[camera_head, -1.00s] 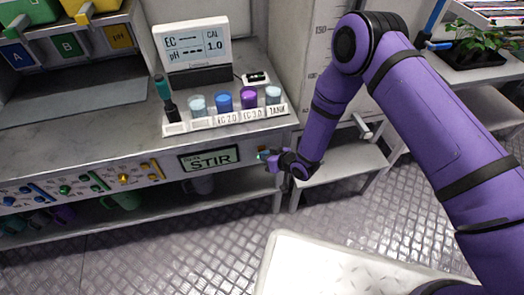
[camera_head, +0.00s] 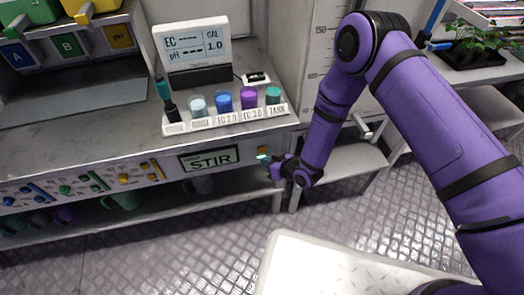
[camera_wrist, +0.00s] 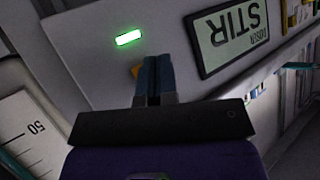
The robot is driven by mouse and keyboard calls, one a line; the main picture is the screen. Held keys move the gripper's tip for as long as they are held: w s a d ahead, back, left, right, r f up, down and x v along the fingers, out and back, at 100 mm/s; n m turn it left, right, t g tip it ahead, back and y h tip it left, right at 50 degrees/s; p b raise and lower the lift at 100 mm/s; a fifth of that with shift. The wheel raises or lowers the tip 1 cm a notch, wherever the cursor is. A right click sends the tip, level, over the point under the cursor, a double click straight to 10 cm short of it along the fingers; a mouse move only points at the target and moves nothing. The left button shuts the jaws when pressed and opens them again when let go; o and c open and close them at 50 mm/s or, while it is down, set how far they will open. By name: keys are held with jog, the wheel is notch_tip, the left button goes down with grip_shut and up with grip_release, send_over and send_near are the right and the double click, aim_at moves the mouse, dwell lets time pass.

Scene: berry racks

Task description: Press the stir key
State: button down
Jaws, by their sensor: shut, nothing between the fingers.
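The STIR sign (camera_head: 208,160) is on the front panel below the counter's right end; in the wrist view it is upside down (camera_wrist: 232,35). An orange key (camera_wrist: 136,71), apparently the stir key, shows partly behind my fingertips in the wrist view. A green light (camera_wrist: 129,38) glows beside it; in the head view the light (camera_head: 263,157) is right of the sign. My gripper (camera_head: 273,161) is shut and empty, in front of the panel by the key. In the wrist view its fingers (camera_wrist: 154,58) lie together; contact with the key cannot be told.
A rack (camera_head: 228,121) of cups stands on the counter, with a dark probe (camera_head: 168,103) at its left. The EC/pH meter (camera_head: 193,50) is behind it. Small coloured valves (camera_head: 80,188) line the panel at left. A white surface (camera_head: 335,268) lies below my arm.

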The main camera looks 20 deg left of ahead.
jog(key=s+d, duration=0.2)
jog(key=s, duration=0.1)
jog(key=shift+s, duration=0.15)
jog(key=shift+d, duration=0.1)
dwell(0.9)
